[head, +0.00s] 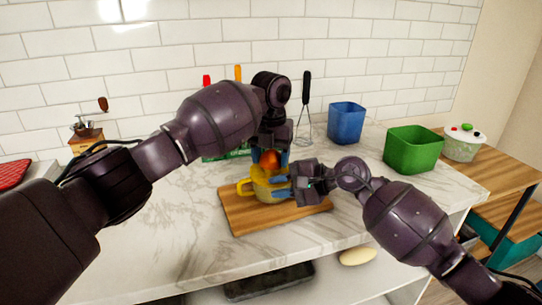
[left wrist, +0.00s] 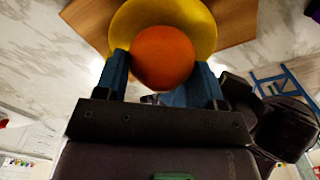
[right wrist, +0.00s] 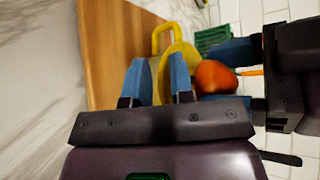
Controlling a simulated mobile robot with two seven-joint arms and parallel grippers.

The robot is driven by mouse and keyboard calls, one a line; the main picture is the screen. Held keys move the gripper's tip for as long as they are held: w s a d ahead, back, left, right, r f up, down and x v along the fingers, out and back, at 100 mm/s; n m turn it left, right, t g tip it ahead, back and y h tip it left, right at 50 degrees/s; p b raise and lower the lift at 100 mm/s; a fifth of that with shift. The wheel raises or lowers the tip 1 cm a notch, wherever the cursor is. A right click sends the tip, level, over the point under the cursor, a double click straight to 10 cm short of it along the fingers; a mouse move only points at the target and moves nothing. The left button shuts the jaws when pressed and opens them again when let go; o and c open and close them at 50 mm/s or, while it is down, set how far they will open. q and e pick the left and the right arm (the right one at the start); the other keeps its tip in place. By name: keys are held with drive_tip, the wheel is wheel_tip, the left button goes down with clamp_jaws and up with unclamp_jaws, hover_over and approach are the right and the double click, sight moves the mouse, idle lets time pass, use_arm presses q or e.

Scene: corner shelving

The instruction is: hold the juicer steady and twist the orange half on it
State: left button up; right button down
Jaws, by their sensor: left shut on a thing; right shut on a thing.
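The yellow juicer (head: 262,190) stands upright on a wooden board (head: 245,218), its loop handle at the left. The orange half (head: 269,158) sits at the top of the juicer. My left gripper (head: 269,162) reaches down from above, and its blue fingers are shut on the orange half, which also shows in the left wrist view (left wrist: 163,58). My right gripper (head: 279,187) comes from the right and is shut on the side of the juicer, with the orange half (right wrist: 215,78) beside its fingers in the right wrist view. The exact contact on the juicer is partly hidden.
A blue bin (head: 346,122) and a green bin (head: 413,149) stand at the back right, near a white lidded pot (head: 463,144). A whisk (head: 305,105) and other utensils stand behind my left arm. The marble counter (head: 180,250) is clear in front of the board.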

use_arm(q)
drive_tip(key=shift+f, duration=0.4)
use_arm(e)
wheel_tip(320, 180, down, 2)
drive_tip(key=shift+s+d+f, duration=0.15)
drive_tip(key=shift+f, duration=0.05)
use_arm(q)
drive_tip(key=shift+r, duration=4.05)
drive_tip(key=shift+w+d, duration=0.1)
drive_tip(key=shift+w, duration=0.05)
use_arm(e)
drive_tip(key=c, duration=1)
unclamp_jaws()
drive_tip(key=shift+o, duration=0.4)
drive_tip(key=shift+r, duration=0.2)
use_arm(q)
drive_tip(key=shift+r, duration=0.1)
